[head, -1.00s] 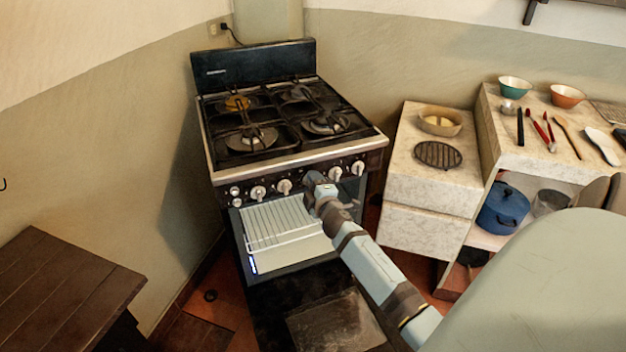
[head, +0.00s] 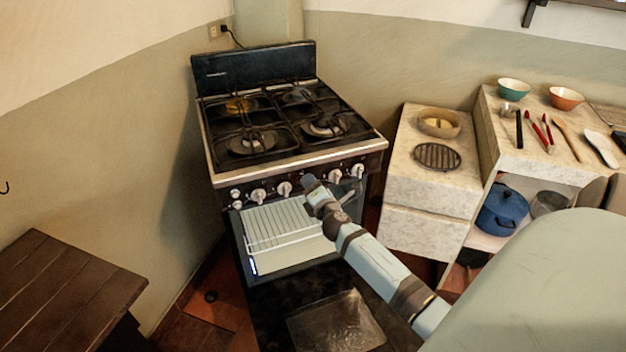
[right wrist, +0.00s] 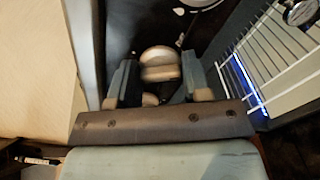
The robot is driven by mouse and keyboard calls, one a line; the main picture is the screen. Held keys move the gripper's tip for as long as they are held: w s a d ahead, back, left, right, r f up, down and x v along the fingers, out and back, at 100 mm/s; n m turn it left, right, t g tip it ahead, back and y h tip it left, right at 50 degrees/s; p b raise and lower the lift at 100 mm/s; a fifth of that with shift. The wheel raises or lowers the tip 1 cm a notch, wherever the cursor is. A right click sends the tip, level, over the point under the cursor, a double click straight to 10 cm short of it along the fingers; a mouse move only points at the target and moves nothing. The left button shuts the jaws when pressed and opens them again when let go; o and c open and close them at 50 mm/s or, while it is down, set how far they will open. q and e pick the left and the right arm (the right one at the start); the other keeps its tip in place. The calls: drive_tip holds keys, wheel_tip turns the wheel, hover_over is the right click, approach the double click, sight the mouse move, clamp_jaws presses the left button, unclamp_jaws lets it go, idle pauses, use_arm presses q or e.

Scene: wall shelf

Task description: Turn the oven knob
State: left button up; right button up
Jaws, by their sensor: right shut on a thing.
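The black stove (head: 290,165) stands against the wall, with a row of pale round knobs along its front panel. Knobs show left of my right gripper (head: 309,183), such as one knob (head: 284,188), and right of it, such as another (head: 357,171). My right gripper is at the panel, over a knob hidden behind it in the head view. In the right wrist view that oven knob (right wrist: 160,65) sits between the two fingers, and the gripper is shut on it. My left gripper is not in view.
Below the panel the oven is open, with a wire rack (head: 280,222) inside and a dark open door (head: 335,320) in front. A stone counter (head: 425,185) stands to the right. A wooden table (head: 65,295) is at lower left.

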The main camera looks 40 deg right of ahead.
idle(0.5)
drive_tip(key=o, duration=0.9)
drive_tip(key=v, duration=1.3)
drive_tip(key=shift+s+b, duration=0.35)
drive_tip(key=shift+a, duration=0.15)
